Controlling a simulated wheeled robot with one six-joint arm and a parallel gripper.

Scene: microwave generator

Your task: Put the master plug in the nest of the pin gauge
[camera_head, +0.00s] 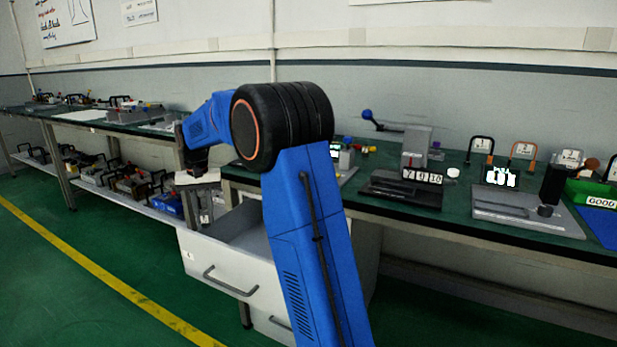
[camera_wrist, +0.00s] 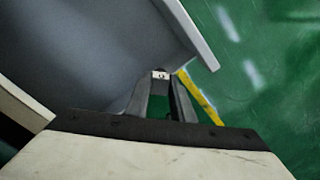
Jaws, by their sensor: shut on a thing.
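My gripper (camera_head: 204,208) hangs at the left end of the right-hand bench, over the open drawer. In the wrist view, its fingers (camera_wrist: 160,84) are close together, with a small pale piece (camera_wrist: 161,75) with dark marks at their tips. Most of it is hidden, so I cannot tell whether it is the master plug. On the bench stand a dark gauge with a number counter (camera_head: 422,177) and a grey-plated gauge with a lit display (camera_head: 500,177). I cannot tell which is the pin gauge, and no nest shows clearly.
The white drawer (camera_head: 218,271) stands open under the bench; its grey inside (camera_wrist: 85,50) and pale edge (camera_wrist: 192,35) lie close to my fingers. A green GOOD bin (camera_head: 590,190) and blue mat (camera_head: 600,226) are far right. The green floor (camera_head: 70,290) at left is clear.

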